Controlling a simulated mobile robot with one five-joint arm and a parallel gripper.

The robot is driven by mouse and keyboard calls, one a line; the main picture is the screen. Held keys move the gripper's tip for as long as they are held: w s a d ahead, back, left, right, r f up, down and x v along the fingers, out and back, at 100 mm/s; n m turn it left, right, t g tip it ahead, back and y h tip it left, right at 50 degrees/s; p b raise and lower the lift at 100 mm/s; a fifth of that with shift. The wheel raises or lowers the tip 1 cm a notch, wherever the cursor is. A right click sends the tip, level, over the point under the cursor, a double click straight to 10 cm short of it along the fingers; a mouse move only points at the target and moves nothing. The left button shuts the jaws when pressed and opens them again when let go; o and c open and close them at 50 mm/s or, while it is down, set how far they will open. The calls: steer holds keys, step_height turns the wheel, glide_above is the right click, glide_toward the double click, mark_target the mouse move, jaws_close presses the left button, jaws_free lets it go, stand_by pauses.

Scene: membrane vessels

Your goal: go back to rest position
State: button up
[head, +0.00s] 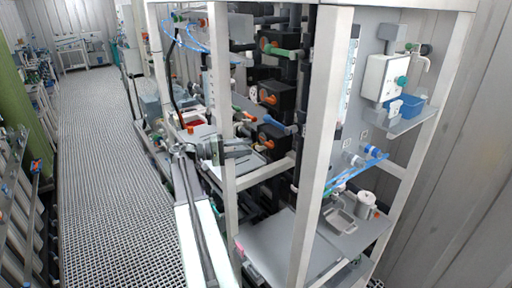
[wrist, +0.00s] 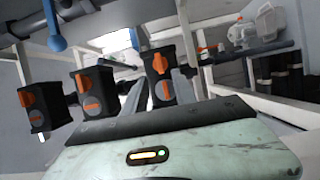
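My arm reaches up from the bottom of the head view, and my gripper (head: 238,148) is at the front of the white-framed rack, near an upright post. In the wrist view my gripper (wrist: 158,88) shows its pale green, scuffed housing with a small lit strip. Two grey fingers stand apart beyond its dark edge, with nothing seen between them but a black valve box (wrist: 160,76) with an orange handle behind. No held object shows. Whether the gripper touches the rack cannot be told.
Black valve boxes (head: 270,93) with orange handles line the rack. White rack posts (head: 322,110) stand close to my arm. A blue bin (head: 403,107) and a metal tray (head: 339,219) are at the right. The grated aisle floor (head: 95,160) on the left is clear.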

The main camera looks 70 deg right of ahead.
steer(key=shift+w+a, duration=0.3)
steer(key=shift+w, duration=0.1)
steer(key=w+a+f+n+t+h+b, duration=0.35)
steer(key=w+a+f+b, duration=0.55)
steer(key=w, duration=0.5)
steer(key=w+a+f+n+t+y+b, duration=0.1)
steer(key=w+a+f+n+t+b, duration=0.2)
steer(key=a+f, duration=0.45)
steer(key=w+a+f+t+b, duration=0.25)
steer(key=w+a+f, duration=0.35)
steer(key=a, duration=0.3)
steer(key=a+f+n+t+y+b, duration=0.1)
steer(key=a+f+t+y+b, duration=0.1)
steer(key=a+f+y, duration=0.2)
steer(key=a+f+n+t+y+b, duration=0.1)
steer(key=a+f+y, duration=0.3)
steer(key=a+f, duration=0.6)
steer(key=a+f+n+t+y+b, duration=0.2)
steer(key=a+f+y, duration=0.3)
steer(key=a, duration=1.9)
step_height(320, 180, down, 2)
steer(key=shift+w+a+f+n+t+b, duration=0.15)
steer(key=shift+w+f+n+t+b, duration=0.05)
steer(key=shift+w+n+t+b, duration=0.2)
